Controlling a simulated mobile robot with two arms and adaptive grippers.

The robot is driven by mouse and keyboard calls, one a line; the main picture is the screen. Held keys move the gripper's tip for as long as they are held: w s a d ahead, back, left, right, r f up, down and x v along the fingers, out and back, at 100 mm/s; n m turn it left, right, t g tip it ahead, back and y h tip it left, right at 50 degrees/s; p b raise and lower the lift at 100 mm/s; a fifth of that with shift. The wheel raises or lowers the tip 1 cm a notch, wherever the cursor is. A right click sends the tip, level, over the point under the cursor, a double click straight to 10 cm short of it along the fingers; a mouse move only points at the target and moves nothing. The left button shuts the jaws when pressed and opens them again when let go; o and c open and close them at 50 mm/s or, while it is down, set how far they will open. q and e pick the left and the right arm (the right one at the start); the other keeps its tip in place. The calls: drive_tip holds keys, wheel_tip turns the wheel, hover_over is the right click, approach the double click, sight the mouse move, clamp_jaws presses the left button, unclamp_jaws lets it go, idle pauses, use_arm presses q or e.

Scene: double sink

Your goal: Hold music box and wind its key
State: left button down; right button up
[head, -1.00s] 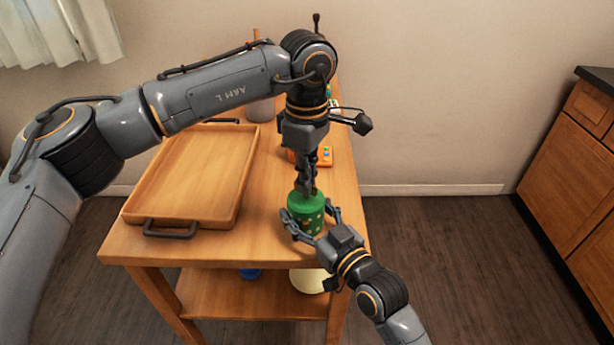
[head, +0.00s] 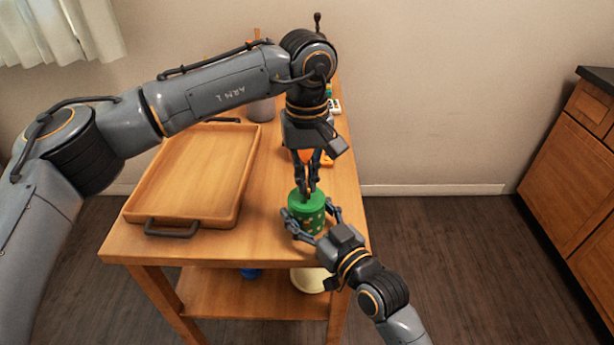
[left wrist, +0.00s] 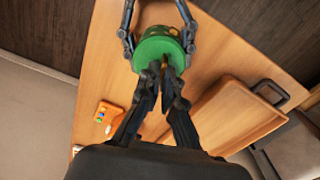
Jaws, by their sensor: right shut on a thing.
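The green cylindrical music box (head: 309,218) stands upright near the table's front right. It also shows at the top of the left wrist view (left wrist: 158,45). My right gripper (head: 310,226) is shut around its side, one finger on either side. My left gripper (head: 307,190) points straight down over its top. The left fingertips (left wrist: 163,78) are close together at the top centre, with a narrow gap between them. The key is mostly hidden by these fingertips, and I cannot tell whether they grip it.
A wooden tray (head: 232,215) with dark handles fills the table's left side. An orange toy-like object (left wrist: 107,112) lies behind the music box, and a grey pot (head: 262,110) stands at the back. The lower shelf (head: 215,295) holds a cream bowl (head: 308,281) and a blue item (head: 251,273).

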use_arm(q)
drive_tip(key=shift+w+a+r+m, duration=0.1)
drive_tip(key=shift+m, duration=0.7)
use_arm(e)
drive_tip(key=shift+f, duration=0.1)
use_arm(q)
drive_tip(key=c, duration=1.5)
unclamp_jaws()
wheel_tip(320, 180, up, 12)
drive_tip(key=shift+f, duration=0.1)
